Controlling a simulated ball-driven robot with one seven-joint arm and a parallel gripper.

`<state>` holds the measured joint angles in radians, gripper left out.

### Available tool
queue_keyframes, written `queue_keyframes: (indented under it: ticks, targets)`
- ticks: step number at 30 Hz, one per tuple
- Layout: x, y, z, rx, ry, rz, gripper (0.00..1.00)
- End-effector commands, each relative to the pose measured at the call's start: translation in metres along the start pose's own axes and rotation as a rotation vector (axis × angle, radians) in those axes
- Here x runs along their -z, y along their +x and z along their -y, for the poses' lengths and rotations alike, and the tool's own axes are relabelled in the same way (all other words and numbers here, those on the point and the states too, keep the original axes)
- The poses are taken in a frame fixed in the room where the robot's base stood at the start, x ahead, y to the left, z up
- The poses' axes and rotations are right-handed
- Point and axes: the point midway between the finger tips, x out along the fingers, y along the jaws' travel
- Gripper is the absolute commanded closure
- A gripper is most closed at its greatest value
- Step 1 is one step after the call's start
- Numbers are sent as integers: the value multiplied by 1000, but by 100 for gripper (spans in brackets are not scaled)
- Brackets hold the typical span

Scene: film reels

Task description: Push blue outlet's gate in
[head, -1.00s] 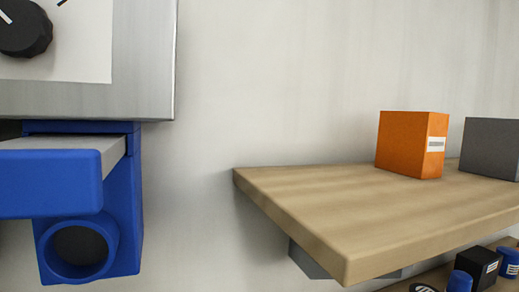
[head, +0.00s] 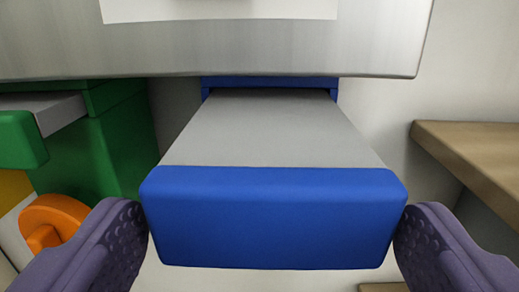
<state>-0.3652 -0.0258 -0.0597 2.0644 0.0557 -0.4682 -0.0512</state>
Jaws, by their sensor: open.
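The blue outlet's gate is a grey slide plate (head: 275,125) with a thick blue front bar (head: 273,218). It sticks out toward me from the blue outlet frame (head: 270,82) under a metal cabinet. My gripper (head: 272,235) is open, with one purple finger at each side of the blue bar. The fingertips look very near or touching the bar's ends; I cannot tell which. The blue outlet's round mouth is hidden behind the bar.
The metal cabinet (head: 385,40) hangs above the gate. A green outlet (head: 110,140) with its own pulled-out gate and an orange ring-shaped part (head: 55,222) are at the left. A wooden shelf (head: 475,150) stands at the right.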

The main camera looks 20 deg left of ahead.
Motion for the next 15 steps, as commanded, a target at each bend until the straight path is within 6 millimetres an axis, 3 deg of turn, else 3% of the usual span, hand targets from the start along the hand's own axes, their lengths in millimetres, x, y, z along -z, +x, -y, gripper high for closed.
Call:
queue_keyframes:
  ticks: [6, 14, 15]
  targets:
    - [1, 24, 0, 0, 0, 0, 0]
    - [0, 27, 0, 0, 0, 0, 0]
    - [1, 27, 0, 0, 0, 0, 5]
